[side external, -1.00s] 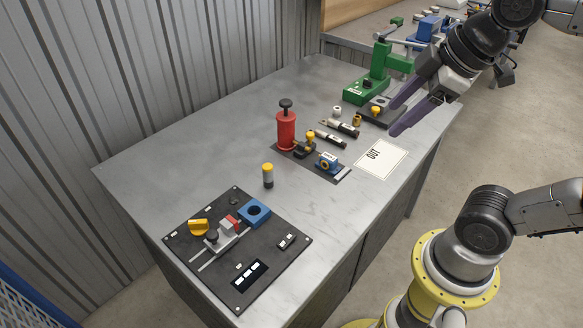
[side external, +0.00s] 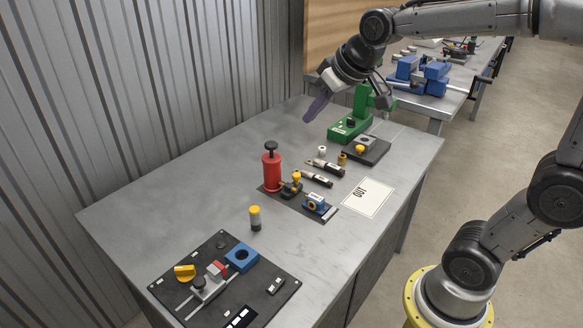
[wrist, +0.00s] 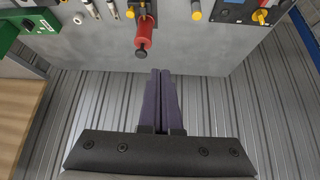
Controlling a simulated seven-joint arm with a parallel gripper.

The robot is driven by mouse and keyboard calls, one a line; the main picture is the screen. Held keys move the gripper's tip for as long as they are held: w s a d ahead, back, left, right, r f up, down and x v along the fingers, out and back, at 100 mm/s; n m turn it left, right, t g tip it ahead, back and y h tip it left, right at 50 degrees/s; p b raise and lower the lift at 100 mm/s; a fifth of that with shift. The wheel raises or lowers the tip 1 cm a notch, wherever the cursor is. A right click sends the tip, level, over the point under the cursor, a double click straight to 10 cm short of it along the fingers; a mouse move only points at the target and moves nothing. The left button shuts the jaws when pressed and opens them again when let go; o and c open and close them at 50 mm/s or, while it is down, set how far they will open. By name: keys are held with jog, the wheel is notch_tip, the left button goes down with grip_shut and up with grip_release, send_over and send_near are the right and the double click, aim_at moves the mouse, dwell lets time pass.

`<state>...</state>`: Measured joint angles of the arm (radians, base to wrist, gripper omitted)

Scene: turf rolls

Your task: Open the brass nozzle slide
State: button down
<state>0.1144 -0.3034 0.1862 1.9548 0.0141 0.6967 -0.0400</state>
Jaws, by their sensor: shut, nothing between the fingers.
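My gripper (side external: 311,116) is shut and empty, its purple fingers pointing down-left above the far back edge of the steel bench. In the wrist view the fingers (wrist: 160,73) lie together, pointing toward the bench edge, apart from everything. The red cylinder (wrist: 144,36) is nearest the fingertips in the wrist view. I cannot tell which brass part is the nozzle slide, nor its position.
A green fixture (side external: 350,127) and a dark plate with a grey block (side external: 367,142) stand at the back right. Two black-handled tools lie near a sheet marked OUT (side external: 368,197). A yellow-capped cylinder (side external: 255,218) and a control panel (side external: 217,302) are nearer. The left bench top is clear.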

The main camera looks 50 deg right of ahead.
jog(key=w+d+f+m+g, duration=0.1)
jog(key=w+d+f+g, duration=0.1)
jog(key=w+d+f, duration=0.55)
jog(key=m+g, duration=0.1)
send_near(295, 173)
jog(key=x, duration=0.3)
jog(key=w+x, duration=0.1)
jog(key=x, duration=0.4)
jog(key=shift+w+d, duration=0.15)
jog(key=shift+w, duration=0.35)
jog(key=shift+s, duration=0.65)
